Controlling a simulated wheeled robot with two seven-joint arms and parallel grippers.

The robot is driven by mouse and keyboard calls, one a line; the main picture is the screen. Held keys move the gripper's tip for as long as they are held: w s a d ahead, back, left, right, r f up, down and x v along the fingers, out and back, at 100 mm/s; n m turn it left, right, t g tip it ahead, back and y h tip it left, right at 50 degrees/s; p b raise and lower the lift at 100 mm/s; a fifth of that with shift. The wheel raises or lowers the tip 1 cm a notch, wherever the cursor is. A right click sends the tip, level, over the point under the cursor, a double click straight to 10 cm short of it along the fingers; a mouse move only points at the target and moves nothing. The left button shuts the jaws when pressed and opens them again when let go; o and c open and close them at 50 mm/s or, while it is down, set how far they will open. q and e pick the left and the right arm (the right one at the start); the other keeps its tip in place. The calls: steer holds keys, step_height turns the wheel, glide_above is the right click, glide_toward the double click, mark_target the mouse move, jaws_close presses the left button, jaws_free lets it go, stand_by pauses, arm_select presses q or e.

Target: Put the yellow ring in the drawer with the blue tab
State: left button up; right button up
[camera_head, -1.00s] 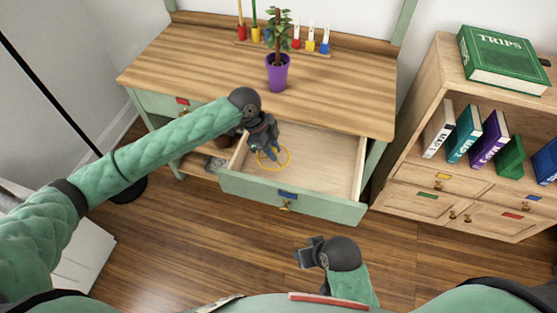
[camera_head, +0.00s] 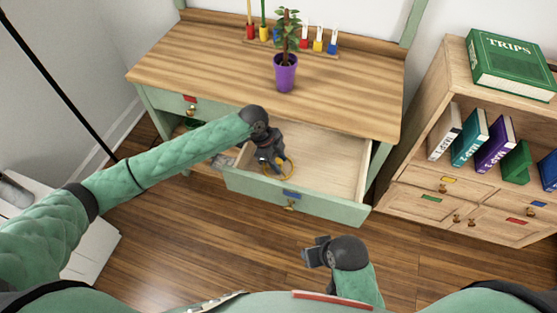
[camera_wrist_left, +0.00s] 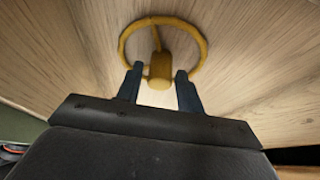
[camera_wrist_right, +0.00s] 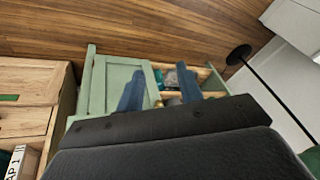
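The yellow ring (camera_wrist_left: 203,45), with a stem and a round knob, appears in the left wrist view against the wooden floor of the pulled-out drawer. In the head view the ring (camera_head: 291,168) is partly hidden by my left gripper. This drawer (camera_head: 330,208) is green-fronted with a blue tab (camera_head: 291,194). My left gripper (camera_wrist_left: 158,80) reaches down inside it. Its fingers are apart, one on each side of the knob, with narrow gaps showing. My right gripper (camera_head: 308,253) is empty, in front of the desk; its fingers (camera_wrist_right: 157,92) are apart.
A purple plant pot (camera_head: 285,73) stands on the desk (camera_head: 210,60) above the drawer. A wooden bookcase (camera_head: 430,185) stands to the right. A black pole (camera_head: 60,85) is at the left. Wooden floor lies in front.

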arm_select(q)
steer(key=shift+o, duration=0.2)
steer(key=shift+r, duration=0.1)
steer(key=shift+a+r, duration=0.1)
steer(key=shift+r, duration=0.1)
steer(key=b+v, duration=0.1)
steer(key=v, duration=1)
steer(key=shift+r, duration=0.35)
arm_select(e)
steer(key=shift+w+a+f, duration=0.2)
steer(key=shift+a+f, duration=0.65)
steer(key=shift+f, duration=0.05)
arm_select(q)
steer(key=shift+w, duration=0.1)
